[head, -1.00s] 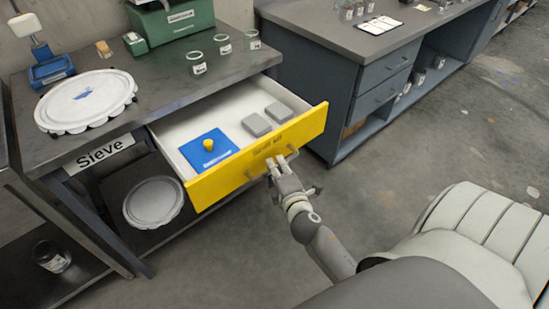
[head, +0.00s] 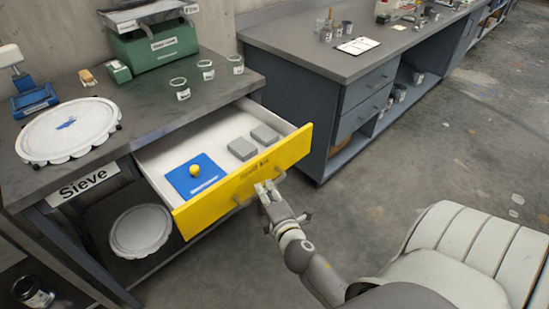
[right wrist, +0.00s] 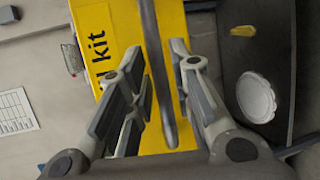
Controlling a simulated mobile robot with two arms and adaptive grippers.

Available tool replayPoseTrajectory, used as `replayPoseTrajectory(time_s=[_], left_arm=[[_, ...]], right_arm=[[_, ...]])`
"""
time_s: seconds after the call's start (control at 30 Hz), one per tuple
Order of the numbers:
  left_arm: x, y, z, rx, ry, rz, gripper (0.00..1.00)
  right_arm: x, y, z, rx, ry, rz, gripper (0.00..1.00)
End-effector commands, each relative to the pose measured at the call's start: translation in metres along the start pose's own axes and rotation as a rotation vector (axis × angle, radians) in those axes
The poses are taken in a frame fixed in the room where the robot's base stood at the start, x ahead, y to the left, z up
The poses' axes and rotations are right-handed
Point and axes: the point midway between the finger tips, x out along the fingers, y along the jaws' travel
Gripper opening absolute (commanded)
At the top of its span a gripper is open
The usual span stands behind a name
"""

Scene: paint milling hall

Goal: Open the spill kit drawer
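The spill kit drawer's yellow front (head: 243,182) stands well out from under the grey bench, and its white inside shows. Its label reads "kit" in the right wrist view (right wrist: 97,45). In the drawer lie a blue plate (head: 188,181) with a yellow knob and two grey blocks (head: 242,149). My right gripper (head: 264,187) is at the handle on the front. In the right wrist view, the fingers of my right gripper (right wrist: 157,55) are spread on either side of the handle bar (right wrist: 160,85), with gaps showing. My left gripper is out of view.
The bench (head: 150,108) carries a white scalloped lid (head: 68,130), a green scale (head: 155,48) and several jars. A grey cabinet (head: 330,95) stands just right of the drawer. The floor (head: 390,190) right of my gripper is clear.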

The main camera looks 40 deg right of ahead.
Motion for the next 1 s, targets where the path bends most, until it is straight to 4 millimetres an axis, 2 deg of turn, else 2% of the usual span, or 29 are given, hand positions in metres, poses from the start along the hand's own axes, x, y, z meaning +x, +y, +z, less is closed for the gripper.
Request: replayPoseTrajectory(time_s=[0.3, 0.5, 0.7, 1.0], left_arm=[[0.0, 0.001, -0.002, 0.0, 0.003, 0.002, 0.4], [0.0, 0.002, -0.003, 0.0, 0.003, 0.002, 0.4], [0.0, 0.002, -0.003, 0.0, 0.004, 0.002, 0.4], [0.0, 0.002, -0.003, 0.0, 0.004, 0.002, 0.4]], right_arm=[[-0.065, -0.002, 0.0, 0.003, -0.002, -0.005, 0.21], [-0.093, -0.001, 0.001, 0.003, -0.003, -0.003, 0.21], [-0.104, 0.0, 0.001, 0.0, -0.002, -0.001, 0.21], [-0.105, 0.0, 0.0, -0.001, -0.001, -0.001, 0.21]])
